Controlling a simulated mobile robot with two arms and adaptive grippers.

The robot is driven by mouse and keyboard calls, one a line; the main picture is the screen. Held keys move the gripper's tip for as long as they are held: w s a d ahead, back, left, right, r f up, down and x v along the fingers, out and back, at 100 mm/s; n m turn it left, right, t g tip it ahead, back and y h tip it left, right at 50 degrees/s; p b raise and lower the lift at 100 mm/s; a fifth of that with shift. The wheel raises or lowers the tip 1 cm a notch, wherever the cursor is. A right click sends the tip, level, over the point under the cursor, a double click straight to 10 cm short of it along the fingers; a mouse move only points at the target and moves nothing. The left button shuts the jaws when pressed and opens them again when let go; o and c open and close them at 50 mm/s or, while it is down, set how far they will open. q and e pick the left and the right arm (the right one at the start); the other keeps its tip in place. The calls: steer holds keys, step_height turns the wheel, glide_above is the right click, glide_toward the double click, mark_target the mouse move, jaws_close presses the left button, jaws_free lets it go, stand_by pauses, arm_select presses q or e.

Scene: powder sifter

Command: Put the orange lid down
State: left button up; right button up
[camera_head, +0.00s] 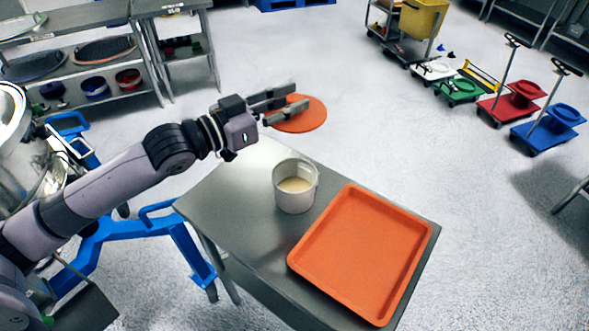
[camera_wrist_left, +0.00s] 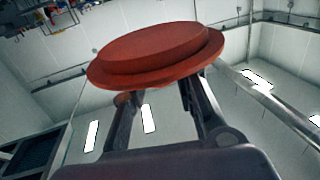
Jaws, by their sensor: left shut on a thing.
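The round orange lid (camera_head: 302,115) is held in my left gripper (camera_head: 284,104), beyond the far edge of the steel table in the head view. It also shows in the left wrist view (camera_wrist_left: 155,55), where the two fingers (camera_wrist_left: 155,100) are shut on its underside. The gripper is up and to the left of the orange tray (camera_head: 362,252). The tray lies on the right part of the table and looks empty. My right gripper is in neither view.
A white bucket (camera_head: 296,196) with pale powder stands open on the steel table (camera_head: 235,205), left of the tray. A blue frame (camera_head: 130,228) stands at the table's left. Wheeled dollies (camera_head: 545,128) and shelves (camera_head: 75,75) are farther back. The table's left part is clear.

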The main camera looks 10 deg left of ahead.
arm_select(q)
step_height(320, 180, down, 18)
steer(key=shift+r+p, duration=0.2)
steer(key=shift+p, duration=0.25)
steer(key=shift+f, duration=0.2)
steer(key=o, duration=0.8)
steer(key=shift+o, duration=0.3)
